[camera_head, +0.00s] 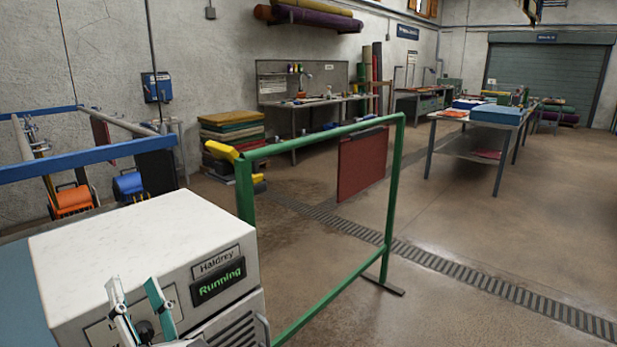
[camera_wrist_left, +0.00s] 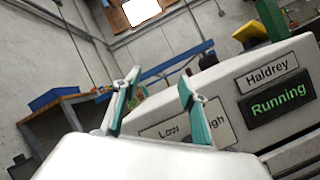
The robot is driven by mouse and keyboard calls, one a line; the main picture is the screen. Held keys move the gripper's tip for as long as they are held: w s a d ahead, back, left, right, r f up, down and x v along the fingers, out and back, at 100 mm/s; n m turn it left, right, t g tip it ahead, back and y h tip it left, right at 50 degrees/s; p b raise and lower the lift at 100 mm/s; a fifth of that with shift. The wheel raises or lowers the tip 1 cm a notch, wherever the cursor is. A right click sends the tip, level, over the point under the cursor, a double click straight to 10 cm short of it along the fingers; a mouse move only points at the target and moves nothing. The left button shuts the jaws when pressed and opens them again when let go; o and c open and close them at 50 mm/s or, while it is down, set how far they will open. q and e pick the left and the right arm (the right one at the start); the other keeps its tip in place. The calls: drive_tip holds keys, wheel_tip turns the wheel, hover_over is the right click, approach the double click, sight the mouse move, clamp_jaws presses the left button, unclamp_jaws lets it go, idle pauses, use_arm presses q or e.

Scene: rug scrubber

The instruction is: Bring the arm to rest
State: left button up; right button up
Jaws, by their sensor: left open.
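My left gripper (camera_head: 135,288) is open, its two teal-tipped fingers spread in front of the white machine (camera_head: 130,238). Nothing shows held between the fingertips. A dark round knob (camera_head: 145,329) shows between the fingers, low on the machine's front; I cannot tell whether they touch it. In the left wrist view the open fingers (camera_wrist_left: 157,84) stand before a "Low" and "High" label (camera_wrist_left: 165,131), which they partly cover. The machine has a "Haldrey" plate (camera_head: 216,263) and a lit green "Running" display (camera_head: 219,282). My right gripper is not in view.
A green rail frame (camera_head: 395,190) with a red hanging panel (camera_head: 361,164) stands right of the machine. A blue bar (camera_head: 75,163) crosses behind it at left. Stacked rugs (camera_head: 232,130) and a workbench (camera_head: 300,105) stand at the back wall.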

use_arm(q)
drive_tip(key=s+d+f+m+t+h, duration=0.1)
drive_tip(key=d+f+m+h, duration=0.7)
drive_tip(key=m, duration=0.7)
drive_tip(key=s+d+f+m+t+h, duration=0.1)
drive_tip(key=d+f+m+h, duration=0.5)
drive_tip(key=f+m+h, duration=0.7)
drive_tip(key=s+a+f+m+g+y, duration=0.1)
drive_tip(key=s+f+m+g, duration=0.3)
drive_tip(key=f, duration=0.7)
drive_tip(key=s+a+f+m+g+y, duration=0.2)
drive_tip(key=s+a+f+m+g, duration=0.1)
drive_tip(key=s+f+m, duration=0.5)
wheel_tip(320, 180, down, 3)
drive_tip(key=shift+s+a+f+g, duration=0.1)
drive_tip(key=shift+s+a+g, duration=0.2)
drive_tip(key=shift+g, duration=0.6)
